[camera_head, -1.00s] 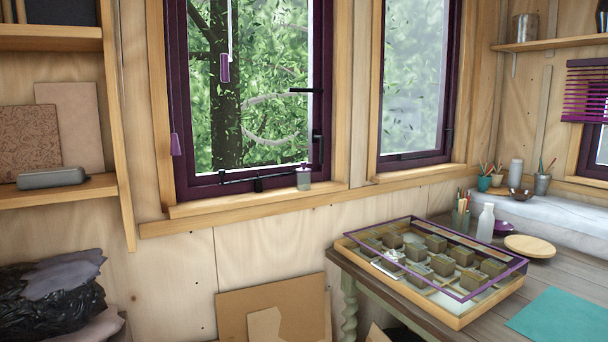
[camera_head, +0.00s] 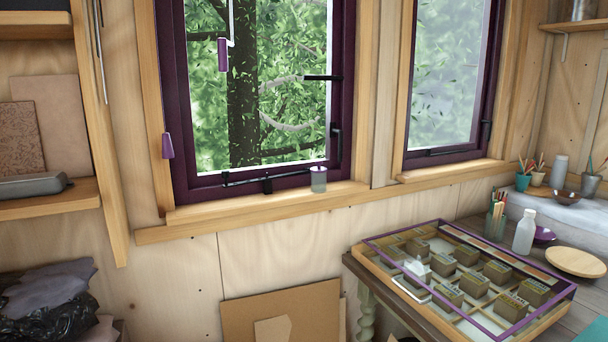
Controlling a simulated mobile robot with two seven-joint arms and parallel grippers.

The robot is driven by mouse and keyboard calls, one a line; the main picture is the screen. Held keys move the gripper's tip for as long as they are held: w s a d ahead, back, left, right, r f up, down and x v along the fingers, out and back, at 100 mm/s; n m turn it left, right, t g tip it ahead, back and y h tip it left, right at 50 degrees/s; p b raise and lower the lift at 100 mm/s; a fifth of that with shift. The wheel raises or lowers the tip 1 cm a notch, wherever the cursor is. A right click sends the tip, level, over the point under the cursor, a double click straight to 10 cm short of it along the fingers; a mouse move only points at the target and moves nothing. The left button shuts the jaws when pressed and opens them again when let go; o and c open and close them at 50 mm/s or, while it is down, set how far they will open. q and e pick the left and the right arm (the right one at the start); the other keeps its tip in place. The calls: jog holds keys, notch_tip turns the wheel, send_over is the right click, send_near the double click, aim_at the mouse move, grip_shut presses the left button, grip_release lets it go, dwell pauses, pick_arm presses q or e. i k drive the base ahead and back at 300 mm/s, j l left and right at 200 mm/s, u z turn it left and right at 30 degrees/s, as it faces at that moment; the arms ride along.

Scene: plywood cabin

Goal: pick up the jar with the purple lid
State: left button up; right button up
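A small glass jar with a purple lid (camera_head: 319,181) stands upright on the wooden window sill (camera_head: 350,190), near the right end of the left window. Its body is clear to greenish and nothing touches it from the front. Neither of my grippers shows in the head view.
A table at the lower right bears a purple-framed display case (camera_head: 470,285) with several small blocks, a white bottle (camera_head: 525,232), a pencil holder (camera_head: 496,222) and a round wooden board (camera_head: 575,262). Cardboard sheets (camera_head: 280,312) lean below the sill. Shelves (camera_head: 60,203) stand at the left.

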aim_at(318, 174)
jog(key=i+l+u, duration=0.45)
jog(key=i+l, duration=0.3)
jog(key=i, duration=0.1)
